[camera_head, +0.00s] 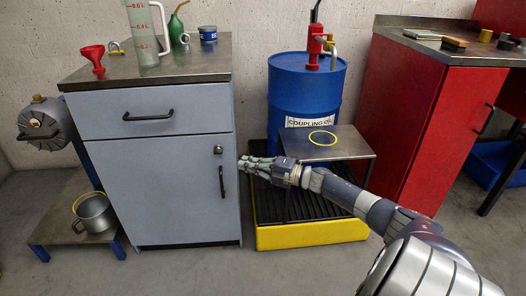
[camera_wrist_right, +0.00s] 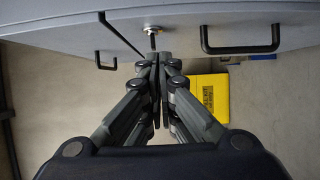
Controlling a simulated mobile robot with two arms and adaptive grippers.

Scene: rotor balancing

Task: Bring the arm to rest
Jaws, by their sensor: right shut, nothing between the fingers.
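My right arm (camera_head: 345,190) reaches in from the lower right of the head view, across the front of the drip pallet. My right gripper (camera_head: 243,166) is shut and empty, with its fingertips close to the right edge of the grey cabinet's door (camera_head: 165,195). In the right wrist view the shut fingers (camera_wrist_right: 155,60) point at the cabinet front, just below a small lock (camera_wrist_right: 152,30). Whether the fingertips touch the cabinet, I cannot tell. My left gripper is not in view.
The cabinet top holds a measuring jug (camera_head: 146,38), red funnel (camera_head: 93,57) and green oil can (camera_head: 177,28). A blue drum (camera_head: 290,95) and small metal table (camera_head: 345,146) stand on the yellow pallet (camera_head: 310,236). A red cabinet (camera_head: 405,115) is right. A metal mug (camera_head: 95,213) sits left.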

